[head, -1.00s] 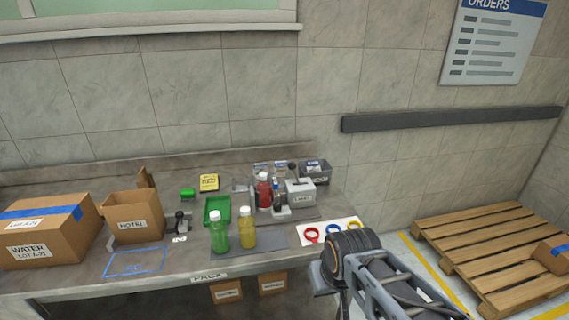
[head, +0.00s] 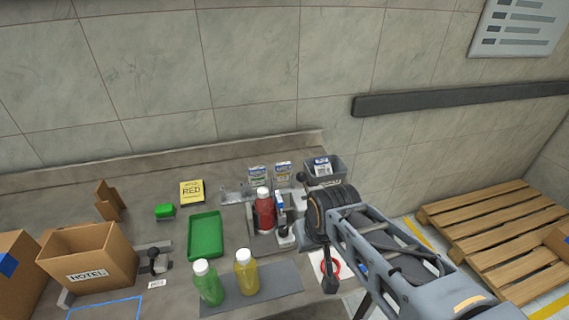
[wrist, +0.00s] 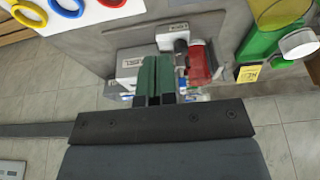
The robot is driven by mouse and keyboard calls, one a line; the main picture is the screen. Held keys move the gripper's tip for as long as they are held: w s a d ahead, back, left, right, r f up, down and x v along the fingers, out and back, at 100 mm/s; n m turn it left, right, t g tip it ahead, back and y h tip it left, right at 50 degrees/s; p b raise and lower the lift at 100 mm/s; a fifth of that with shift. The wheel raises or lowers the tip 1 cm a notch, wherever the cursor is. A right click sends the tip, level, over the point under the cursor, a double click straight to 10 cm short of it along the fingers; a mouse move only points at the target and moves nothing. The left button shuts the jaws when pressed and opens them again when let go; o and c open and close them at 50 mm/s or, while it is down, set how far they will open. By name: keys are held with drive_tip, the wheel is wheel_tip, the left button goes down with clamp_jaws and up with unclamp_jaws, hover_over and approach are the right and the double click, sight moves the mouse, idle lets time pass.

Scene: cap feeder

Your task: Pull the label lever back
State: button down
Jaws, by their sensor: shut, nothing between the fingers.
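The label machine is a white box marked LABEL (wrist: 128,64), left of my fingers in the wrist view. In the head view my arm covers most of it. A dark round knob (head: 301,177), apparently the label lever's, shows just left of my arm there. My gripper (wrist: 156,62) has its green fingers together and empty, pointing at the machine area. In the head view its fingertips are hidden behind my arm. I cannot tell whether the fingers touch the lever; the lever is not clearly visible in the wrist view.
A red bottle (head: 264,212) stands left of my arm, close to a small unit with a black knob (head: 283,231). Green (head: 208,284) and yellow (head: 246,273) bottles stand in front. A grey bin (head: 325,170) sits behind. A green tray (head: 205,236) lies left.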

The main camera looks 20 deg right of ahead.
drive_tip(key=shift+s, duration=0.15)
drive_tip(key=w+a+r+n+g+h+p, duration=0.1)
drive_tip(key=w+a+r+h, duration=0.1)
drive_tip(key=w+r, duration=0.3)
drive_tip(key=w+a+r+n+g+h+p, duration=0.1)
drive_tip(key=w+a+r, duration=0.4)
drive_tip(key=w, duration=0.9)
drive_tip(key=shift+a+r+g+h+p, duration=0.15)
drive_tip(key=shift+r+g+h+p, duration=0.25)
drive_tip(key=shift+r+h+p, duration=0.3)
drive_tip(key=w+d+f+p, duration=0.1)
drive_tip(key=d+f, duration=0.7)
drive_tip(key=f, duration=0.1)
drive_tip(key=shift+w, duration=0.2)
drive_tip(key=shift+r, duration=0.15)
